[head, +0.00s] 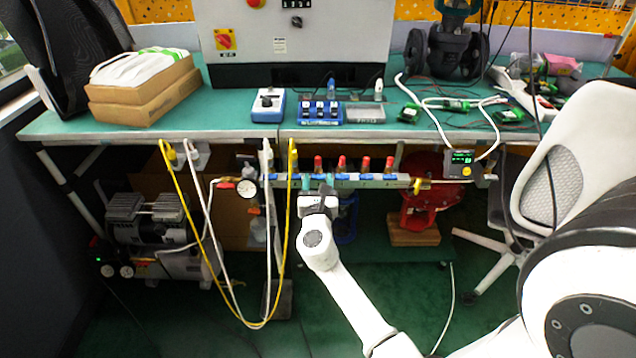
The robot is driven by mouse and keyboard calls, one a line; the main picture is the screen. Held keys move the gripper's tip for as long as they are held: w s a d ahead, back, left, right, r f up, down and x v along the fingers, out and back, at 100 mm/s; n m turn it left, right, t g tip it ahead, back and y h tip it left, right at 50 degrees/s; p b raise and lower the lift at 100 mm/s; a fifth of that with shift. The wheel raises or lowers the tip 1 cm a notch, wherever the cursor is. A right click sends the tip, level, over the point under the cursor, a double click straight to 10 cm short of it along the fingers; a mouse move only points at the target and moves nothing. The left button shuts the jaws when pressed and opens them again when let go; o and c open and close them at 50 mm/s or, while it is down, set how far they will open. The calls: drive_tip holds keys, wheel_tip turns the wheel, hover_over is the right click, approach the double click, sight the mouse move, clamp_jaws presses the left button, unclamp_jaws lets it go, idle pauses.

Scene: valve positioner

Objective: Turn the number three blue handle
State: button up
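A metal manifold rail (402,183) runs along under the front edge of the bench in the head view. It carries several small blue handles, among them one right of my gripper (342,177) and one farther right (366,177). Red fittings (341,162) stand above them. No numbers on the handles are readable. My gripper (318,182) is up at the left part of the rail, with its two teal-tipped fingers apart. A blue handle shows between or just behind the fingertips; I cannot tell whether they touch it. The wrist hides part of the rail.
The green bench (230,120) overhangs the rail. Yellow and white hoses (186,205) hang to the left, near a pressure gauge (245,188). A small display unit (461,163) is at the right end. A white chair (580,160) stands at the right. The floor below is partly clear.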

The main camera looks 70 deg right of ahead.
drive_tip(key=c, duration=0.7)
drive_tip(key=shift+f+b, duration=0.15)
drive_tip(key=shift+b, duration=0.25)
drive_tip(key=shift+m, duration=0.7)
drive_tip(key=o, duration=1)
drive_tip(key=shift+o, duration=0.2)
drive_tip(key=shift+a, duration=0.1)
drive_tip(key=v, duration=1)
drive_tip(key=shift+s+a+p, duration=0.2)
drive_tip(key=shift+a+p, duration=0.05)
drive_tip(key=shift+p, duration=0.1)
drive_tip(key=shift+c, duration=0.3)
